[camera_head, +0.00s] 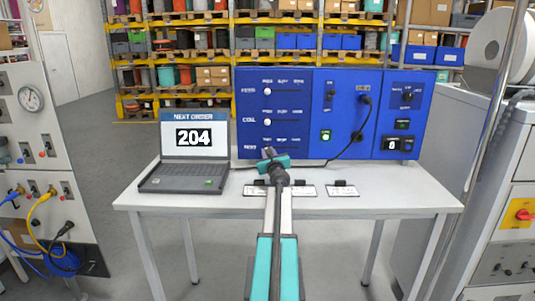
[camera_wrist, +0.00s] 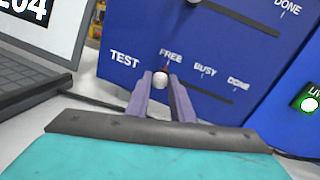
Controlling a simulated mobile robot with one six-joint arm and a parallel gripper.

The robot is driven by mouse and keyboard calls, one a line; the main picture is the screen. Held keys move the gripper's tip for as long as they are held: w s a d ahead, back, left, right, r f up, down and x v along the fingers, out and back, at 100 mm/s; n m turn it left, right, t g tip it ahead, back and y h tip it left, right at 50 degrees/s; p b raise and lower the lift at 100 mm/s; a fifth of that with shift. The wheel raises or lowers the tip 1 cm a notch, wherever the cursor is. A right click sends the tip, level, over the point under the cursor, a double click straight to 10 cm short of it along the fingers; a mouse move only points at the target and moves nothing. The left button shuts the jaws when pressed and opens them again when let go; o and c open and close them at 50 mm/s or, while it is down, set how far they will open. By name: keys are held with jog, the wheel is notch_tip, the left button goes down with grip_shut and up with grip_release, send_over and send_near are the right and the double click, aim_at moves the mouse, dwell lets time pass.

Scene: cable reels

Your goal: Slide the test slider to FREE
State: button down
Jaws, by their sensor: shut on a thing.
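The test slider's white knob (camera_wrist: 160,81) is on the blue panel (camera_wrist: 120,30), just below the FREE label, at the left end of its slot in the wrist view. The slot (camera_wrist: 210,95) runs right from it under BUSY and DONE. My gripper (camera_wrist: 161,84) is shut on the knob, one finger on each side. In the head view my gripper (camera_head: 269,153) is at the lower left of the panel and hides most of the TEST row, including the knob.
A laptop (camera_head: 194,140) reading NEXT ORDER 204 stands left of the panel on the white table (camera_head: 150,202). Two sliders with white knobs are above the TEST row. A black cable (camera_head: 357,125) hangs from the panel. Label cards (camera_head: 342,191) lie in front.

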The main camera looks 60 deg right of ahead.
jog(key=shift+w+a+f+t, duration=0.1)
jog(key=shift+w+a+t, duration=0.15)
jog(key=shift+w+t, duration=0.1)
jog(key=c, duration=1.5)
grip_release()
jog(key=shift+c, duration=0.2)
jog(key=shift+s+d, duration=0.1)
jog(key=shift+s, duration=0.1)
jog(key=shift+s, duration=0.1)
jog(key=shift+s+a, duration=0.15)
jog(key=shift+a, duration=0.05)
jog(key=shift+r+b+v, duration=0.1)
jog(key=shift+b+v, duration=0.4)
jog(key=shift+v, duration=2.75)
jog(key=shift+r+b+v, duration=0.15)
jog(key=shift+b+v, duration=0.35)
jog(key=shift+v, duration=2.8)
jog(key=shift+a, duration=0.1)
